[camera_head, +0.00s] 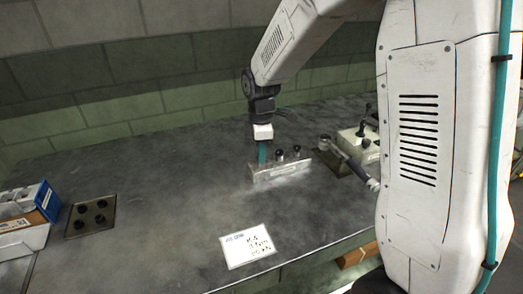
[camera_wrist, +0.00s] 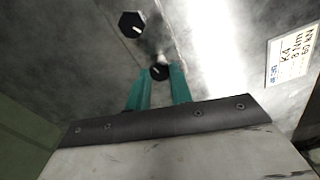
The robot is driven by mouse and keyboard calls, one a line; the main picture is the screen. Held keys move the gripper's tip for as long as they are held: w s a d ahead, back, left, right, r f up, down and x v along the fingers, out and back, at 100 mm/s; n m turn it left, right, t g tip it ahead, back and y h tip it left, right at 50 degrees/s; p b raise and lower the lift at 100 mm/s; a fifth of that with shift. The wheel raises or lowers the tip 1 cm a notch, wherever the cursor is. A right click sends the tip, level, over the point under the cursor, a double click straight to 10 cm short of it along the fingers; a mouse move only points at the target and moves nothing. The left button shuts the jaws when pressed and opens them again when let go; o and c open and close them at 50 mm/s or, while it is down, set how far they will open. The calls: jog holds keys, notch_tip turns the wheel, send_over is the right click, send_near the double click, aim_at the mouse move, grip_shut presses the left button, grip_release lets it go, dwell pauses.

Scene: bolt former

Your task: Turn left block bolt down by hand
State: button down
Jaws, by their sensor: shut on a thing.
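A grey metal block (camera_head: 283,173) stands on the dark table in the head view. Two dark bolts, the middle one (camera_head: 280,155) and the right one (camera_head: 297,150), stick up from its top. My gripper (camera_head: 262,160) points down at the block's left end, with its teal fingers hiding the left bolt there. In the wrist view my gripper (camera_wrist: 159,75) has its two fingertips on either side of a black bolt head (camera_wrist: 159,71), the left block bolt, and is shut on it. Another black hex head (camera_wrist: 131,24) shows beyond it. How deep the left bolt sits is hidden.
A tool with a long handle (camera_head: 355,168) lies right of the block by a pale fixture (camera_head: 358,146). A printed card (camera_head: 247,246) lies in front. A dark plate with holes (camera_head: 91,217) and blue boxes (camera_head: 34,205) are at the left. The table between is clear.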

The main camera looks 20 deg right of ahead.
jog(key=shift+m, duration=0.3)
jog(key=m, duration=0.6)
jog(key=shift+m, duration=0.3)
jog(key=m, duration=0.4)
jog(key=shift+m, duration=1.8)
jog(key=c, duration=1.2)
grip_release()
jog(key=shift+c, duration=0.2)
jog(key=shift+r, duration=0.1)
